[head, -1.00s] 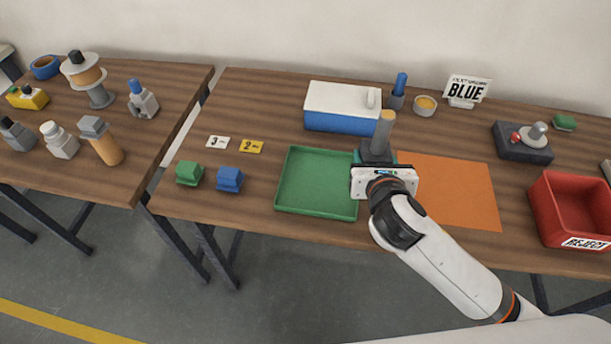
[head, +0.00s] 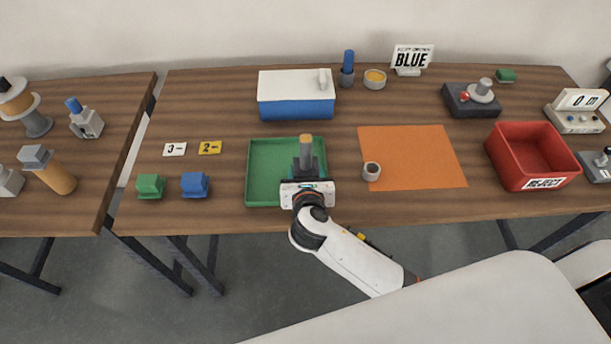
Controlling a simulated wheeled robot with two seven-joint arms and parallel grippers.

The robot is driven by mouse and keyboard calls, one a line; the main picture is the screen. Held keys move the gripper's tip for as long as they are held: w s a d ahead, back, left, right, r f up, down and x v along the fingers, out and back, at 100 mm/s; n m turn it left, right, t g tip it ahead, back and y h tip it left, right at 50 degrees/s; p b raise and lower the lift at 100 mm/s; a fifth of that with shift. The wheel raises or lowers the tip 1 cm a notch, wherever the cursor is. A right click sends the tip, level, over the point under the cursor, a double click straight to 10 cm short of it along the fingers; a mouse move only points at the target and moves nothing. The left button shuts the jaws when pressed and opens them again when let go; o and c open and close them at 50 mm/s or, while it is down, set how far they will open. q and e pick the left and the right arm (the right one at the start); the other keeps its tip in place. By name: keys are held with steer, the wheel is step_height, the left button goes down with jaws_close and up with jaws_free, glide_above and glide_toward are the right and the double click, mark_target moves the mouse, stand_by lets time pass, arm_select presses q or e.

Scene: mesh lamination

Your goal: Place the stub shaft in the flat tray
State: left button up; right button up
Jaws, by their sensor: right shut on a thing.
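The stub shaft (head: 306,146), a grey upright cylinder with a tan top end, is held in my right gripper (head: 305,170). The gripper is shut on it, and its dark fingers hide the shaft's lower part. The flat tray (head: 262,190) is green and shallow and lies near the table's front edge. The gripper and shaft are over the tray's right part. I cannot tell whether the shaft touches the tray floor. My left gripper is not in view.
An orange mat (head: 415,150) with a small grey cup (head: 371,172) lies right of the tray. A red REJECT bin (head: 528,165) stands farther right. A blue-and-white box (head: 297,103) is behind the tray. Green (head: 150,186) and blue (head: 195,185) blocks are to its left.

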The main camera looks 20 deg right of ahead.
steer(key=shift+f, duration=0.65)
steer(key=shift+f, duration=0.1)
steer(key=o, duration=1.1)
steer(key=shift+f, duration=0.1)
steer(key=shift+o, duration=1.4)
steer(key=v, duration=1.2)
